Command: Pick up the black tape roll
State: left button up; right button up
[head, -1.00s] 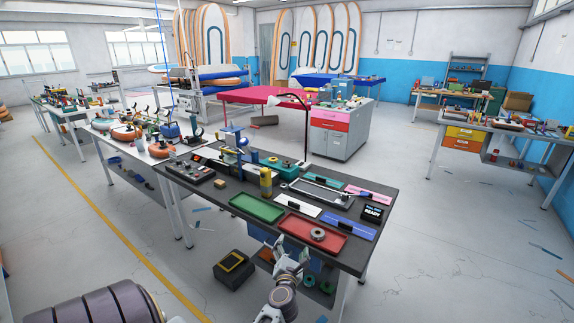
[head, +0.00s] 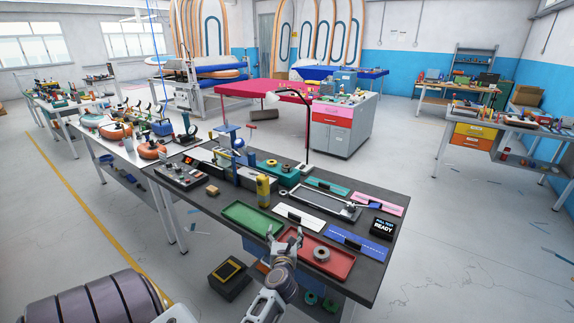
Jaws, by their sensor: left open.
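A dark grey ring-shaped roll (head: 321,254), which looks like the black tape roll, lies flat in the red tray (head: 342,272) on the dark workbench. My left gripper (head: 285,234) is open and empty, with its fingers apart. It is at the left end of the red tray, left of the roll and apart from it. Its wrist hides part of the bench's front edge. My right gripper is not in view.
A green tray (head: 245,219) lies left of the red one. A yellow cylinder (head: 263,189), a blue strip (head: 358,243), a black "READY" sign (head: 383,228) and a desk lamp (head: 307,130) stand or lie around. A black box (head: 229,278) is on the floor.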

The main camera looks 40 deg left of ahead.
aim_at(286, 167)
jog(key=i+j, duration=0.5)
jog(key=j, duration=0.15)
jog(key=i+j, duration=0.5)
jog(key=j, duration=0.1)
